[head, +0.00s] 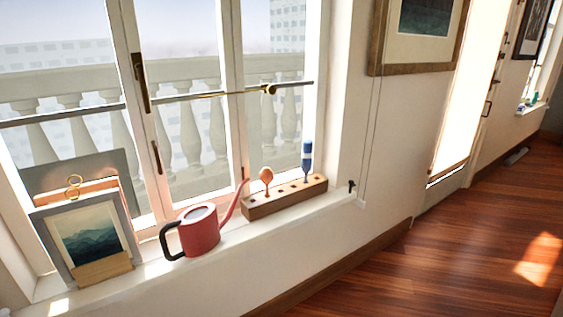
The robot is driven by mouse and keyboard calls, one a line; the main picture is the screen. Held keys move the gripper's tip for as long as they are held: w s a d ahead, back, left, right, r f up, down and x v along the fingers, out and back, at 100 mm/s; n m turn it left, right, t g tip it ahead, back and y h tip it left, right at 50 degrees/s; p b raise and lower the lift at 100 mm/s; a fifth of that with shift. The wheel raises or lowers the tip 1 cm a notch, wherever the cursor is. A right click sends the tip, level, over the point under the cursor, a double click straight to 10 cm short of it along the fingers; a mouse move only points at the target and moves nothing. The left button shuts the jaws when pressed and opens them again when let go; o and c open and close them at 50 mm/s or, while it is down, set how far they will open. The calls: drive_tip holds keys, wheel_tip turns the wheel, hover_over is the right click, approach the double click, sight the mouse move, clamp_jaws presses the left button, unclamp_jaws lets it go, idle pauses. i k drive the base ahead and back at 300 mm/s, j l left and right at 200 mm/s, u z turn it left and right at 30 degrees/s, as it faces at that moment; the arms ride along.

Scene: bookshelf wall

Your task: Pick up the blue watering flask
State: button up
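A slim blue upright item (307,158) with a pale band stands in the right part of a long wooden block with holes (285,199) on the window sill. It appears to be the blue watering flask; its lower end is hidden in the block. An orange round-headed item (266,177) stands in the same block to its left. My gripper is not in view.
A red watering can (199,234) with a black handle stands left of the block, its spout reaching toward the block's left end. Framed pictures (88,240) lean at the sill's left. The sill (240,243) is narrow. Wooden floor (450,250) is clear at right.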

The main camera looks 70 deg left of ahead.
sight(307, 147)
drive_tip(key=u, duration=2.15)
